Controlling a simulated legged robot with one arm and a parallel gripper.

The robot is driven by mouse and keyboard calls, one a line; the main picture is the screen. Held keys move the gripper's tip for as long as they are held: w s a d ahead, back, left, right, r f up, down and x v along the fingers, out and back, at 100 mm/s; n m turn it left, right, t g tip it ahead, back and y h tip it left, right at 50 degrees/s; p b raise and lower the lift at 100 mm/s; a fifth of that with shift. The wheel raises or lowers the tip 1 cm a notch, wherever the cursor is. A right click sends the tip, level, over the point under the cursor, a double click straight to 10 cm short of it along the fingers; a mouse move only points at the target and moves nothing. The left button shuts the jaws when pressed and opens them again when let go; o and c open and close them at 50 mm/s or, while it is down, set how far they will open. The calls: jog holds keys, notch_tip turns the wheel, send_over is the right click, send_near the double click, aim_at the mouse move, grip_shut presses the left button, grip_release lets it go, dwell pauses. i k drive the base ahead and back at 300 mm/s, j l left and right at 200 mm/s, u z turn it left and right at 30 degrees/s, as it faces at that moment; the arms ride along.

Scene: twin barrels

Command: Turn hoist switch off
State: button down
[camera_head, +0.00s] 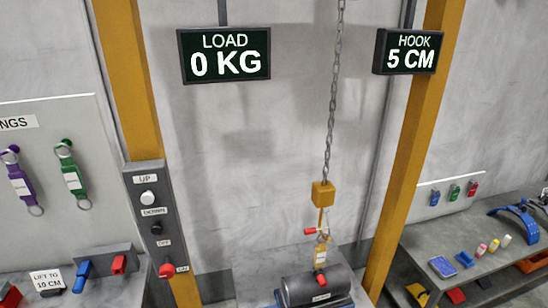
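The hoist control panel (157,220) is a grey upright box on the left yellow post. It has a white button (148,198) under the label UP and a black button (156,228) under the label DOWN. Near its bottom is a red switch knob (167,270), below a label that seems to read OFF and beside a label that seems to read ON. I cannot tell its exact setting. My gripper is not in view.
A chain with a yellow hook block (322,193) hangs above a dark cylinder (315,287) on a grey stand. Displays read LOAD 0 KG (224,54) and HOOK 5 CM (410,52). A left bench (105,292) and right bench (425,245) carry small items.

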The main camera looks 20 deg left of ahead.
aim_at(167, 272)
jog(key=u, duration=1.85)
